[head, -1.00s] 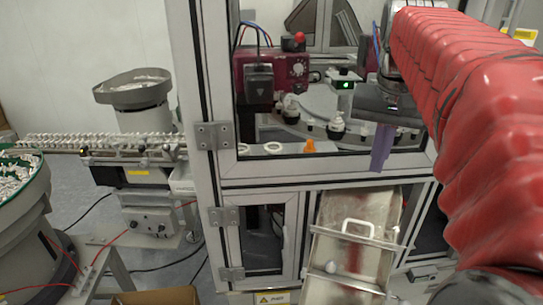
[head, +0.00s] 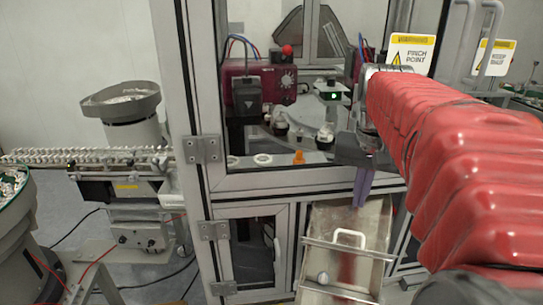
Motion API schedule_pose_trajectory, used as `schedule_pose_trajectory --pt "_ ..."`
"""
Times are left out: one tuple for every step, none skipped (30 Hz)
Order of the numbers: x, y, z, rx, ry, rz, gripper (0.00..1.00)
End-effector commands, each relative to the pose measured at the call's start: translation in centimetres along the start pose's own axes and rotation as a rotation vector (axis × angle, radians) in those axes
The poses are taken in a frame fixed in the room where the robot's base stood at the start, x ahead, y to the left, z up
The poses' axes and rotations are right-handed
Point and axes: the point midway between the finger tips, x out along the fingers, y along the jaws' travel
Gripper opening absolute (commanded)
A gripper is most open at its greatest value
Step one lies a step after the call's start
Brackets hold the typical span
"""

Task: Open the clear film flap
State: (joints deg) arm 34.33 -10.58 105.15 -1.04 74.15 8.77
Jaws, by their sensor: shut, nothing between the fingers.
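A clear film flap (head: 350,270) appears to cover the lower part of a sloping metal chute (head: 362,216) in the head view. A white handle (head: 350,233) stands at its top bar. The flap looks down over the chute, though the film is hard to make out. My gripper (head: 362,203) points downward with its purple fingers shut and empty. It appears above the handle, in front of the machine's lower window frame, apart from the flap. How far it is from the chute in depth is unclear.
The machine's glazed frame (head: 290,182) stands behind my gripper, with an orange part (head: 298,157) and white rings (head: 262,159) inside. A feeder bowl (head: 122,103) and rail stand at left. A small round pale part (head: 322,278) shows at the flap. Warning signs (head: 410,53) are at upper right.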

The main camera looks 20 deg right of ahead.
Motion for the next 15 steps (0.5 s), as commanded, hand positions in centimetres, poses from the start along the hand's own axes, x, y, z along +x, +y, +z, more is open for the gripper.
schedule_pose_trajectory --pt "0.9 0.0 0.0 0.000 -0.003 0.000 0.00" --pt "1.3 0.0 0.1 0.000 -0.003 0.000 0.00" --pt "1.9 0.0 0.1 0.000 -0.002 0.000 0.00" --pt "2.4 0.0 0.1 0.000 -0.003 0.000 0.00" --pt "2.4 0.0 0.4 0.000 0.000 0.000 0.00" --pt "2.4 0.0 0.9 0.000 0.001 0.000 0.00" --pt "2.5 0.0 1.3 0.000 0.001 0.000 0.00" --pt "2.6 0.0 1.6 0.000 0.002 0.000 0.00" --pt "2.7 0.0 2.1 -0.001 0.001 0.000 0.00" --pt "2.8 0.0 2.4 -0.001 0.001 0.000 0.00" --pt "2.8 0.0 2.6 -0.001 0.002 0.000 0.00" --pt "2.9 0.0 3.0 -0.001 0.001 0.000 0.00" --pt "3.0 0.0 3.2 -0.001 0.001 0.000 0.00" --pt "3.0 0.0 3.4 -0.001 0.001 0.000 0.00" --pt "3.1 0.0 3.6 -0.001 0.001 0.000 0.00"
